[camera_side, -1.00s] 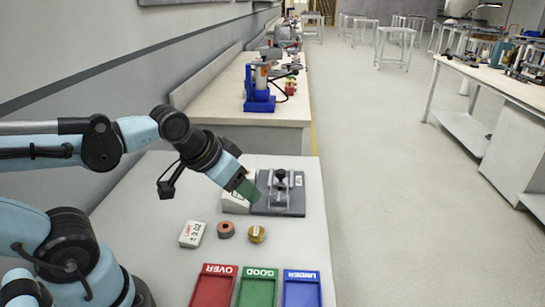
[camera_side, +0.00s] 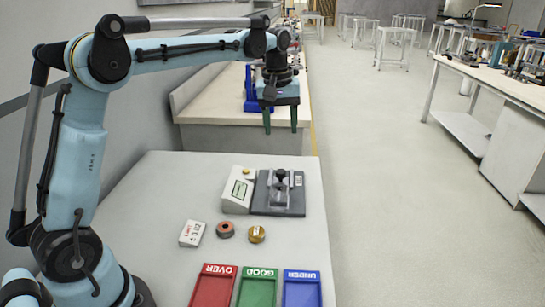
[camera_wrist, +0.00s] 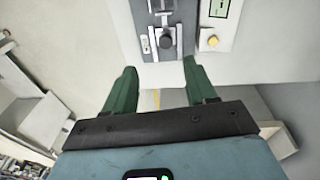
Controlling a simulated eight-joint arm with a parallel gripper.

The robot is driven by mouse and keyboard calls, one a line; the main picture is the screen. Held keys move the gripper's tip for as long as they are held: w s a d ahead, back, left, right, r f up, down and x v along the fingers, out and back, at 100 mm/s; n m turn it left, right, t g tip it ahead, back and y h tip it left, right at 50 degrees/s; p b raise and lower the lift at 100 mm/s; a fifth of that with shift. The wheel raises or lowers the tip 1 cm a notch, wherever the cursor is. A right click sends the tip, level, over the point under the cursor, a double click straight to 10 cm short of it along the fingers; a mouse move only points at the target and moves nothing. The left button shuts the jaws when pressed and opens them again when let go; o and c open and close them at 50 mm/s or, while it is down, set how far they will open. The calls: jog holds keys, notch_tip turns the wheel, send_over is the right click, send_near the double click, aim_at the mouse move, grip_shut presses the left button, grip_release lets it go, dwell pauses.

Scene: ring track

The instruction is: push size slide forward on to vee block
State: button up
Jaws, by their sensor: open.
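The gauge fixture (camera_side: 262,207) is a dark grey block on the bench, with a lighter slide and black knob (camera_side: 281,174) near its middle. Which part is the vee block I cannot tell. My gripper (camera_side: 280,131) is open and empty, green fingers pointing down, raised well above the bench and beyond the fixture's far side in the side view. In the wrist view my gripper (camera_wrist: 160,78) spreads its fingers just below the fixture's image, touching nothing.
A white readout box (camera_side: 237,193) with a yellow button adjoins the fixture's left. Nearer lie a white limit card (camera_side: 192,233), a reddish ring (camera_side: 226,230) and a brass-coloured ring (camera_side: 256,234). Red (camera_side: 213,289), green (camera_side: 257,290) and blue (camera_side: 301,290) trays line the front.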

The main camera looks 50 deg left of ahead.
aim_at(280, 170)
jog(key=w+a+f, duration=0.1)
jog(key=f, duration=0.4)
jog(key=w+a+f+n+g, duration=0.1)
jog(key=f, duration=0.4)
jog(key=f+n, duration=0.1)
jog(key=f, duration=0.4)
jog(key=shift+w+a, duration=0.4)
jog(key=shift+c, duration=0.3)
grip_shut()
